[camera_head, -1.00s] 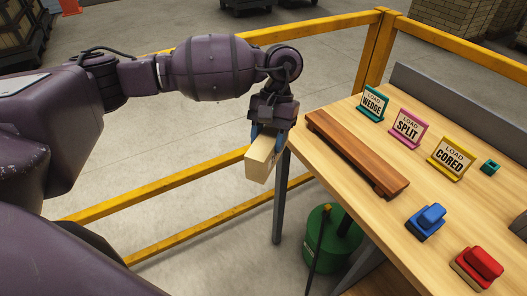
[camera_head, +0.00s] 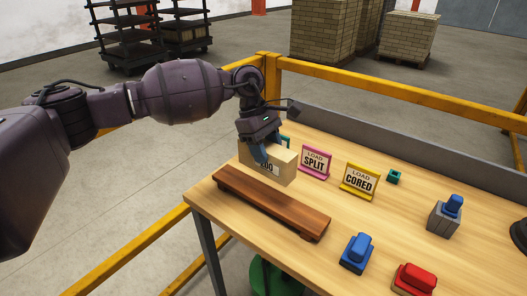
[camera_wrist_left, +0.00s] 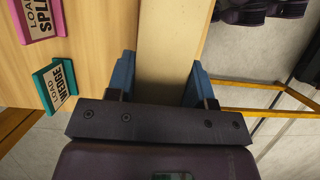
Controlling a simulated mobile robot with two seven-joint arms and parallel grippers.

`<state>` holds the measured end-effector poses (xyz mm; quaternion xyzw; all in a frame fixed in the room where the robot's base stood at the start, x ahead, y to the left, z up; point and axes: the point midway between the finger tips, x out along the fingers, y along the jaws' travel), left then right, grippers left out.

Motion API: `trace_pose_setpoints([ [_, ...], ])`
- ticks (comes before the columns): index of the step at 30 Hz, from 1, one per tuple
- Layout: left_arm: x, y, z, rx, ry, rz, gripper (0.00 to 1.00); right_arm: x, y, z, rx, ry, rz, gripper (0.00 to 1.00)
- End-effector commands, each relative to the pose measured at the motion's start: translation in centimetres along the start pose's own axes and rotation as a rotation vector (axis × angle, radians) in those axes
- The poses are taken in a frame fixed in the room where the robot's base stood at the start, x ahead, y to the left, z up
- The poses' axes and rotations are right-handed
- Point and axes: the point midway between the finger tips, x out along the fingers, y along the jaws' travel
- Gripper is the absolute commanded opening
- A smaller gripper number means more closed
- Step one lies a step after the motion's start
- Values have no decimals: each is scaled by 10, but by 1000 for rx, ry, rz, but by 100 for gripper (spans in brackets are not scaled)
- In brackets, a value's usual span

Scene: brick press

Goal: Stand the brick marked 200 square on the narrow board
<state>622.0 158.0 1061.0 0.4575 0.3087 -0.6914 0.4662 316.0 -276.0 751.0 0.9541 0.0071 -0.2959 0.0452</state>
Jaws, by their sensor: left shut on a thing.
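A pale tan brick (camera_head: 284,174) is held by my left gripper (camera_head: 266,150), whose blue fingers are shut on its two sides. The brick is long and roughly level, near the back side of the narrow board and apparently above it; the exact gap is unclear. In the left wrist view the brick (camera_wrist_left: 168,45) runs between both fingers (camera_wrist_left: 160,82). The narrow board (camera_head: 270,203), dark reddish wood, lies empty on the table. My right gripper is not in view.
Pink SPLIT (camera_head: 316,162) and yellow CORED (camera_head: 360,181) signs stand right of the brick. The WEDGE sign (camera_wrist_left: 55,86) is mostly hidden behind the gripper in the head view. Blue (camera_head: 357,253), red (camera_head: 415,279) and grey-blue (camera_head: 444,216) blocks stand right. Yellow rails surround the table.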

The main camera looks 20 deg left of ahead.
Motion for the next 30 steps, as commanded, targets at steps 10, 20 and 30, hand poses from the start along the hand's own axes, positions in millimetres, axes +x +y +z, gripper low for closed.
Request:
trace_pose_setpoints([
  [10, -1, 1, 1, -34, -1, 16, 27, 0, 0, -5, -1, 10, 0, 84],
  [20, 2, 1, 0, -33, -2, 16, 27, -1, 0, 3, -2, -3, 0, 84],
  [30, 22, 1, -9, -34, -2, 13, 27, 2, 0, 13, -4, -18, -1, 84],
])
